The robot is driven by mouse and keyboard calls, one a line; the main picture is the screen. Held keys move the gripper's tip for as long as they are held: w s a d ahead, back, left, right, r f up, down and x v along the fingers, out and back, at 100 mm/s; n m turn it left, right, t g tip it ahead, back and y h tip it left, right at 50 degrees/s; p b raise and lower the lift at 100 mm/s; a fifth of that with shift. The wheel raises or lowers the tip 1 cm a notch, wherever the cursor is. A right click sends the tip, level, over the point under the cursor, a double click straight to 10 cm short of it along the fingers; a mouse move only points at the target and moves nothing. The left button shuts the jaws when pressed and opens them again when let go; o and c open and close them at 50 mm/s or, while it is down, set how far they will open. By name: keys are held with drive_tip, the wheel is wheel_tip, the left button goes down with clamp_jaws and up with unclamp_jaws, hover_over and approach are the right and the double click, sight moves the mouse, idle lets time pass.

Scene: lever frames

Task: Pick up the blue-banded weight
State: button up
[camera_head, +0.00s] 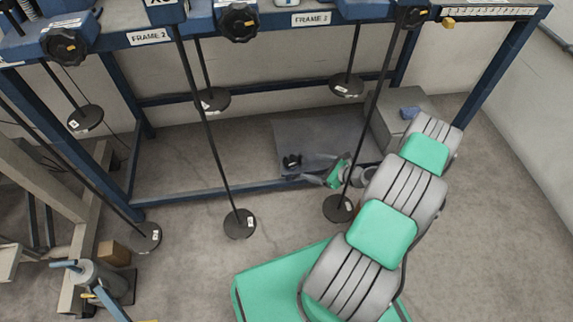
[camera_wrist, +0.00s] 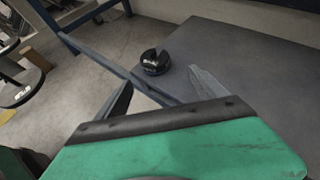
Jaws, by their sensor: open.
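A small dark round weight with a slot in its top and a pale marking on its side (camera_wrist: 154,64) sits on a grey slab. It also shows in the head view (camera_head: 291,161), near the slab's left edge. I cannot make out a blue band on it. My gripper (camera_head: 308,174) is low over the front edge of the slab, just to the right of the weight. In the wrist view the open, empty fingers (camera_wrist: 160,78) spread to either side, with the weight apart from them, beyond the fingertips.
The grey slab (camera_head: 335,136) lies behind the blue frame's low front rail (camera_head: 190,196). Black discs hang on rods around it, including one front centre (camera_head: 239,224) and one beside my arm (camera_head: 339,208).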

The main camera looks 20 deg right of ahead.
sight(293, 162)
drive_tip(key=shift+m+t, duration=0.5)
drive_tip(key=shift+t, duration=0.1)
drive_tip(key=b+x, duration=0.1)
drive_tip(key=x, duration=0.2)
drive_tip(key=a+b+x, duration=0.1)
drive_tip(key=x, duration=0.1)
drive_tip(key=b+x, duration=0.1)
drive_tip(key=x, duration=0.2)
drive_tip(key=shift+s+a+f, duration=0.15)
drive_tip(key=shift+a+f, duration=0.1)
drive_tip(key=shift+a, duration=0.05)
drive_tip(key=shift+w+a, duration=0.1)
drive_tip(key=shift+w, duration=0.25)
drive_tip(key=shift+c, duration=0.3)
drive_tip(key=shift+r, duration=0.1)
drive_tip(key=c, duration=1.7)
